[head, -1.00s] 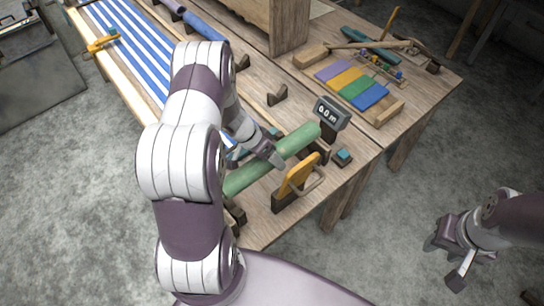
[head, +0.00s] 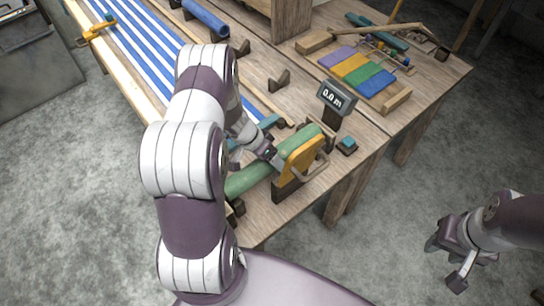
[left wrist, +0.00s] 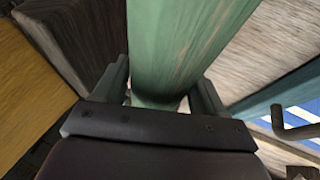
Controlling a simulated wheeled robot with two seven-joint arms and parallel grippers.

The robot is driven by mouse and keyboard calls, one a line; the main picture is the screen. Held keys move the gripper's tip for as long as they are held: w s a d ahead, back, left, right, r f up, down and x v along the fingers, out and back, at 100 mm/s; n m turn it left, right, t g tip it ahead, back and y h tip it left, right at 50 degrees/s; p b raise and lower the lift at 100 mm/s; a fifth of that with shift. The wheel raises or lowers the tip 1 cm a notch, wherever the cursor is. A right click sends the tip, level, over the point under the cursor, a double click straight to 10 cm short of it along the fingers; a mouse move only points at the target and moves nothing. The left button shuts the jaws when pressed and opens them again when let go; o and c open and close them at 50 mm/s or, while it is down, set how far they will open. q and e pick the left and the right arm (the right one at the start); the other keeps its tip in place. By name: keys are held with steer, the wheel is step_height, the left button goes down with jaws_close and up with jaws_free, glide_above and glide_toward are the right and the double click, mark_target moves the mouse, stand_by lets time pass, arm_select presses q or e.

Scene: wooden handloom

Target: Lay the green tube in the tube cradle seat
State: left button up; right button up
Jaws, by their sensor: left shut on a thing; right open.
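The green tube (head: 250,180) runs diagonally over the front part of the wooden bench in the head view. My left gripper (head: 268,154) is shut around its middle. In the left wrist view the green tube (left wrist: 185,45) passes between the two fingers (left wrist: 160,95). An orange handled block (head: 300,160) hides part of the tube. A dark bracket (head: 237,207) shows by the tube's lower left end. I cannot tell which bracket is the cradle seat, or whether the tube touches it. My right gripper (head: 450,265) is open and empty, off the bench at the right.
A small display (head: 337,97) reading 0.0 m stands behind the tube's right end, with a teal-topped block (head: 347,145) beside it. Two dark brackets (head: 278,80) stand empty farther back. Blue-striped cloth (head: 140,50) lies at left. Coloured slabs (head: 357,73) lie at back right.

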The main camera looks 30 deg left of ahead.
arm_select(q)
steer(key=o, duration=1.4)
steer(key=p+v, duration=0.1)
steer(key=v, duration=1.1)
steer(key=shift+r, duration=0.3)
steer(key=shift+a, duration=0.1)
